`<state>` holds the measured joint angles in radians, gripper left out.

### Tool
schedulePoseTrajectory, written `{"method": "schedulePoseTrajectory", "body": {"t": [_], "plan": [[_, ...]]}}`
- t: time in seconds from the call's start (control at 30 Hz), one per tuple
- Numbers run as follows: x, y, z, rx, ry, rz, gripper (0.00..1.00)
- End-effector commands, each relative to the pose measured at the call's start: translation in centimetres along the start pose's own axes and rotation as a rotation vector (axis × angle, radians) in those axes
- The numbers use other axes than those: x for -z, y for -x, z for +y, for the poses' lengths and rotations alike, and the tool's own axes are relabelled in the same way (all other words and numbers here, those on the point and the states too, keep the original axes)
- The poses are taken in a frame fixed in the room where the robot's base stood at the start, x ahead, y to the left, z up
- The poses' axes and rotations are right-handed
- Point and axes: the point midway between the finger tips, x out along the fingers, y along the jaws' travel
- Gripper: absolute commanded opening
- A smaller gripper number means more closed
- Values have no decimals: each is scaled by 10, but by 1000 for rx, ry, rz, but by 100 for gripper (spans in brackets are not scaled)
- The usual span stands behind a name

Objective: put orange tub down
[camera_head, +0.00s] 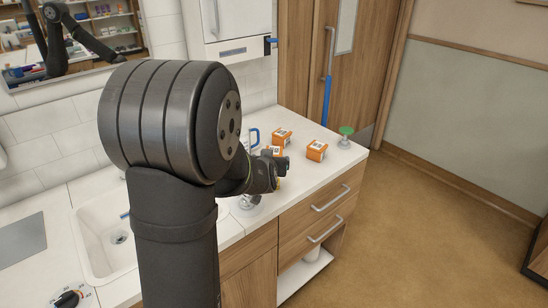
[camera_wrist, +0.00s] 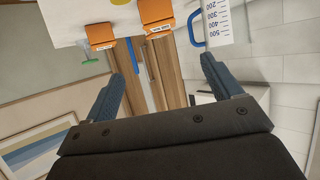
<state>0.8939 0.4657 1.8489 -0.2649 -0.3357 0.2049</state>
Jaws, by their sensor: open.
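Two orange box-shaped tubs with white labels stand on the white counter, one at the back (camera_head: 282,138) and one nearer the right edge (camera_head: 317,151). A bit of orange also shows just behind my gripper (camera_head: 277,172), mostly hidden, so I cannot tell what it is. In the wrist view, two orange tubs (camera_wrist: 155,12) (camera_wrist: 99,32) show beyond the fingertips, near the top edge. My gripper (camera_wrist: 162,70) is open, with nothing seen between its fingers. It is low over the counter, left of and nearer than the two clear tubs.
A clear measuring jug with a blue handle (camera_head: 254,137) stands behind my gripper. A green-topped item (camera_head: 346,131) is at the counter's right end. A sink (camera_head: 105,255) is at left, and a glassy or metal object (camera_head: 247,202) sits below my gripper. Counter (camera_head: 332,174) is bare at front right.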

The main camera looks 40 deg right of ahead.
Motion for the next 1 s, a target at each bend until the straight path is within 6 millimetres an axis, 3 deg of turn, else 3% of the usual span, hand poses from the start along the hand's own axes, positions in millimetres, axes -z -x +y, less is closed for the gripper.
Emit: {"method": "schedulePoseTrajectory", "body": {"t": [0.17,0.7,1.0], "plan": [[-2,1,-3,13,-2,26,84],[-1,-89,-4,13,-3,24,84],[0,-115,-4,12,-2,24,84]]}}
